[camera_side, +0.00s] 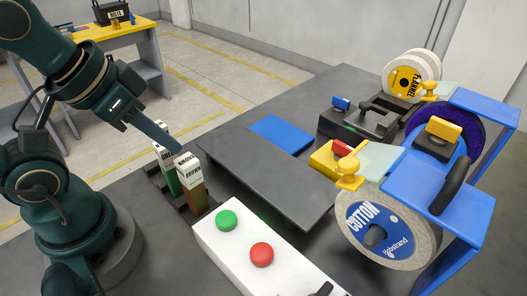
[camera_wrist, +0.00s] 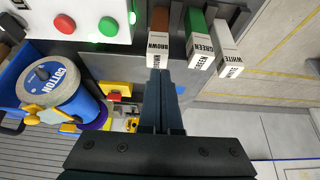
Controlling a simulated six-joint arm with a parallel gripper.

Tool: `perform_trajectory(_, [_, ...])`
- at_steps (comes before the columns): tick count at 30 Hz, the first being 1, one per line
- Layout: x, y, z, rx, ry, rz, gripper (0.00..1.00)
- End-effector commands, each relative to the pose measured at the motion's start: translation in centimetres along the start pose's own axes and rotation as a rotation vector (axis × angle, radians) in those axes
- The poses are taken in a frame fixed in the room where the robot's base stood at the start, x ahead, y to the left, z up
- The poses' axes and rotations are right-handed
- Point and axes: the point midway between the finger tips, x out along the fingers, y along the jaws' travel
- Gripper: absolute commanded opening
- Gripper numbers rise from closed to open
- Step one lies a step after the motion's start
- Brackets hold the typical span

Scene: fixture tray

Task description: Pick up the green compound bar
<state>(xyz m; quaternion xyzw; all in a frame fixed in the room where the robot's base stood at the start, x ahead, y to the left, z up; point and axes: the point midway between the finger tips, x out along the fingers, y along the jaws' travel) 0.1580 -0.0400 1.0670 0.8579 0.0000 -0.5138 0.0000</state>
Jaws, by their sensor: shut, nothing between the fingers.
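The green compound bar (camera_wrist: 200,43) stands in a dark rack between a brown bar (camera_wrist: 158,38) and a white bar (camera_wrist: 227,49) in the wrist view. Its white top label reads GREEN. In the side view the green bar (camera_side: 172,182) is partly hidden behind the brown bar (camera_side: 193,190). My gripper (camera_side: 179,149) is shut and empty, with its fingertips close above the bars. In the wrist view my gripper (camera_wrist: 164,73) points towards the brown bar's label, left of the green bar. I cannot tell whether it touches anything.
A white box with a green button (camera_side: 227,221) and a red button (camera_side: 262,254) stands in front of the rack. A blue pad (camera_side: 280,134) lies on the dark table. The cotton wheel (camera_side: 388,235) and blue stands fill the right side.

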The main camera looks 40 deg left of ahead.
Motion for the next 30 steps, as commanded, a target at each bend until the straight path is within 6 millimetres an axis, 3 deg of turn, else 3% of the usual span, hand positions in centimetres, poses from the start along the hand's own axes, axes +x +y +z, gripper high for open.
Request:
perform_trajectory(4, [0.0,0.0,0.0,0.000,0.000,0.000,0.00])
perform_trajectory(5, [0.0,0.0,0.0,0.000,0.000,0.000,0.04])
perform_trajectory(9, [0.0,0.0,0.0,0.000,0.000,0.000,0.54])
perform_trajectory(22, [-0.4,0.0,0.2,0.081,-0.033,0.000,0.54])
perform_trajectory(30, [-0.4,-2.6,-0.8,0.179,-0.300,-0.005,0.54])
